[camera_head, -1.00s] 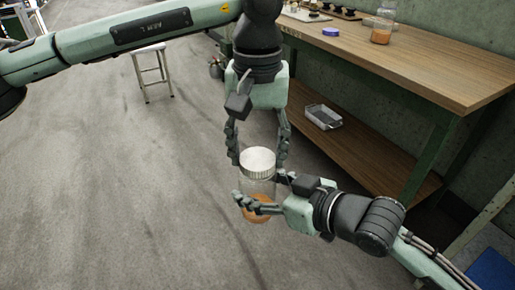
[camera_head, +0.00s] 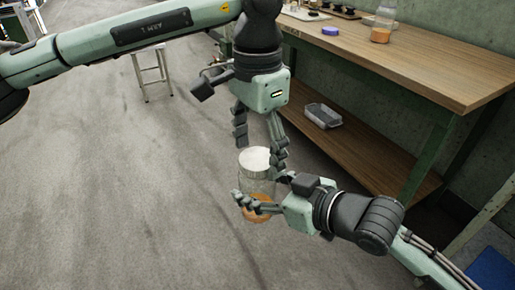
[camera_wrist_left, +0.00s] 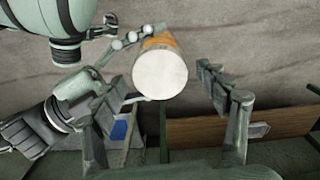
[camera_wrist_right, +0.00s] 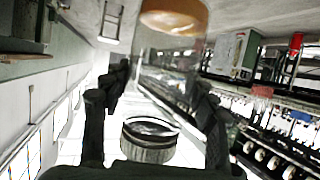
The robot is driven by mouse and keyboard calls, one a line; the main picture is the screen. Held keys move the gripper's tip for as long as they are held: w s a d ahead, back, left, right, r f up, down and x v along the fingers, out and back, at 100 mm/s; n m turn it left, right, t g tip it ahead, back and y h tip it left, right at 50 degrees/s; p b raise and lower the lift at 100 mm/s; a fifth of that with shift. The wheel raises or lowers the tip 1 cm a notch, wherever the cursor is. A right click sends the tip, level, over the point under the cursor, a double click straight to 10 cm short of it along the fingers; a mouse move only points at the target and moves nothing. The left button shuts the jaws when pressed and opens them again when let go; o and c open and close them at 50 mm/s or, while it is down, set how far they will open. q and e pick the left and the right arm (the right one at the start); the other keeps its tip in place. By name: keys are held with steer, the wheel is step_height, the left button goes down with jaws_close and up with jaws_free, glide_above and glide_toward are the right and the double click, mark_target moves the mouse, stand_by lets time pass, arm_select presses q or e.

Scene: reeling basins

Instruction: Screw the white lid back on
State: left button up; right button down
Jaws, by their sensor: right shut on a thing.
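A clear jar (camera_head: 256,186) with orange contents at its bottom stands upright in the air, held by my right gripper (camera_head: 246,203), whose fingers are shut around its lower part. The white lid (camera_head: 256,158) sits at the jar's mouth; how tightly it sits cannot be told. In the left wrist view the lid's round white top (camera_wrist_left: 160,76) faces the camera. My left gripper (camera_head: 259,158) is open above the jar, one finger on either side of the lid, with gaps in its wrist view. The right wrist view shows the lid's ridged rim (camera_wrist_right: 149,142).
A wooden workbench (camera_head: 440,75) stands at the right, with a blue lid (camera_head: 330,31) and another jar with orange contents (camera_head: 380,35) on it. A metal tray (camera_head: 322,116) lies on its lower shelf. A stool (camera_head: 150,75) stands behind.

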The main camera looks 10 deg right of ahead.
arm_select(q)
steer(key=shift+r, duration=2.25)
steer(key=shift+c, duration=0.3)
